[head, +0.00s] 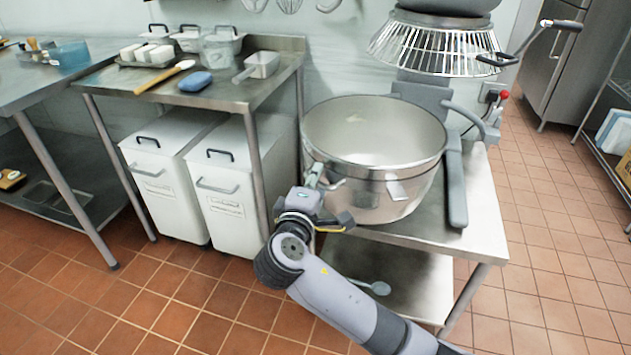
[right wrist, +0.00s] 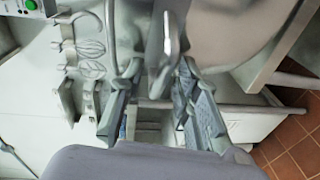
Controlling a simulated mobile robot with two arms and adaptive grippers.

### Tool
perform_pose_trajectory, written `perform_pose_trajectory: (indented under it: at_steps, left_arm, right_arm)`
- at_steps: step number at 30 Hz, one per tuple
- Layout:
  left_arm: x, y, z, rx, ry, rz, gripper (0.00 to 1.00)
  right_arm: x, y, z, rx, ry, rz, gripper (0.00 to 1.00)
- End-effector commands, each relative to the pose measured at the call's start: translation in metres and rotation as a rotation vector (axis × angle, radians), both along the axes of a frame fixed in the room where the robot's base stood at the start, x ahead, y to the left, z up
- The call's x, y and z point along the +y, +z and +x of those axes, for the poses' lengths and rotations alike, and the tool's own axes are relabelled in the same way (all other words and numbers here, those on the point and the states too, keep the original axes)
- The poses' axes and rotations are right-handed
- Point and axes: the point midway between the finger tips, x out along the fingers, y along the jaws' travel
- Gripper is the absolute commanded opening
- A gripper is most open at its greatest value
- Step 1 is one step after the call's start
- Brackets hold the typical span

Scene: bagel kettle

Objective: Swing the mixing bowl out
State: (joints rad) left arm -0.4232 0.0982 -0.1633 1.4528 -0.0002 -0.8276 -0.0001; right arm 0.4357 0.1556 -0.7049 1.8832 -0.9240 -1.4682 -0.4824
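The large steel mixing bowl (head: 375,130) sits in front of the mixer, under and in front of the wire guard (head: 435,47). It is empty as far as I can see. My right gripper (head: 335,203) is at the bowl's left front side. In the right wrist view, its two fingers (right wrist: 160,85) are apart, with a grey metal handle (right wrist: 170,45) reaching down between their tips. I see no firm grip on it. My left gripper is not in view.
A grey mixer arm (head: 456,180) runs along the bowl's right side, above the steel table (head: 480,225). Tiled floor is open at right.

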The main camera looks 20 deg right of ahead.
Motion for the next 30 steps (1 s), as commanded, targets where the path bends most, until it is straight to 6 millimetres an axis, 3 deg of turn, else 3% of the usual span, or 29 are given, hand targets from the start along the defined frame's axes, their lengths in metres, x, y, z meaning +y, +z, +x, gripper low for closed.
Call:
perform_pose_trajectory:
  at_steps: [5, 18, 30]
  left_arm:
    - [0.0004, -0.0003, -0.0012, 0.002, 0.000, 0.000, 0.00]
    - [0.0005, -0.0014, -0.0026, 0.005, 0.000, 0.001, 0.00]
    - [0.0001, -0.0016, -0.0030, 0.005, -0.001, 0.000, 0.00]
  right_arm:
    - [0.0000, 0.0001, -0.0001, 0.000, 0.000, 0.000, 0.30]
    - [0.0004, -0.0001, -0.0004, 0.000, 0.000, 0.000, 0.01]
    - [0.0005, -0.0006, -0.0005, 0.001, 0.000, 0.001, 0.00]
